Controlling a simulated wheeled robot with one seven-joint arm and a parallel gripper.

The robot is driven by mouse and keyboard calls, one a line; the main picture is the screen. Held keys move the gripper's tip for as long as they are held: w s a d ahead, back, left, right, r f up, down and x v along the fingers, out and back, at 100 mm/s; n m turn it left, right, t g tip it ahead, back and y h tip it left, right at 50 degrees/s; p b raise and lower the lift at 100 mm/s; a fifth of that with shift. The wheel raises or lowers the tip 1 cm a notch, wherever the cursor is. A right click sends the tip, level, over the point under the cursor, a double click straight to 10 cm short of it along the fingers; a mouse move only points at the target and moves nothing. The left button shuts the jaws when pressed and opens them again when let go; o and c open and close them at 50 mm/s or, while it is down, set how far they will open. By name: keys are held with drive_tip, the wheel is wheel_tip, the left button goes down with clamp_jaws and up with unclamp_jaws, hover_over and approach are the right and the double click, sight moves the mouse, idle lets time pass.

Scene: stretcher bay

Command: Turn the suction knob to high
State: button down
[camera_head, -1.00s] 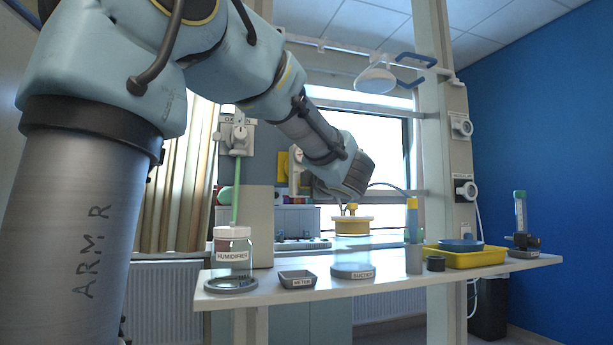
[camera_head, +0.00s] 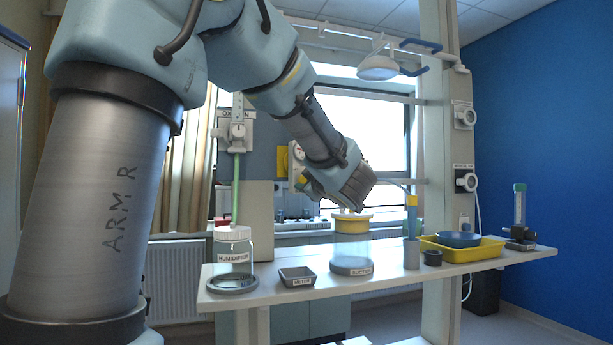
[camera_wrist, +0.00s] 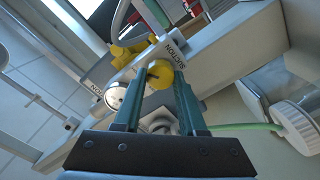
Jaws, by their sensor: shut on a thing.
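The suction knob (camera_wrist: 160,75) is a round yellow knob with a dark mark, below a SUCTION label (camera_wrist: 166,52) on a grey rail in the wrist view. My gripper (camera_wrist: 161,80) has its two teal fingers on either side of the knob, shut on it. A round white gauge (camera_wrist: 115,95) sits beside the knob. In the head view, my wrist hides most of the fingers; the gauge (camera_head: 296,152) shows just left of it. The knob's exact setting is too small to read.
A shelf (camera_head: 390,268) below my arm holds a humidifier jar (camera_head: 234,254), a grey METER tray (camera_head: 297,277), a yellow-lidded suction jar (camera_head: 352,245) and a yellow tray (camera_head: 485,250). The jar's lid is close under my wrist. A green tube (camera_wrist: 240,127) runs near my gripper.

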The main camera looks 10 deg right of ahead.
idle(0.4)
drive_tip(key=shift+c, duration=2.3)
unclamp_jaws()
drive_tip(key=s+d+b, duration=0.1)
drive_tip(key=s+b, duration=0.1)
drive_tip(key=s, duration=0.8)
drive_tip(key=shift+s+d, duration=0.25)
drive_tip(key=shift+s, duration=0.1)
drive_tip(key=shift+s+f, duration=0.1)
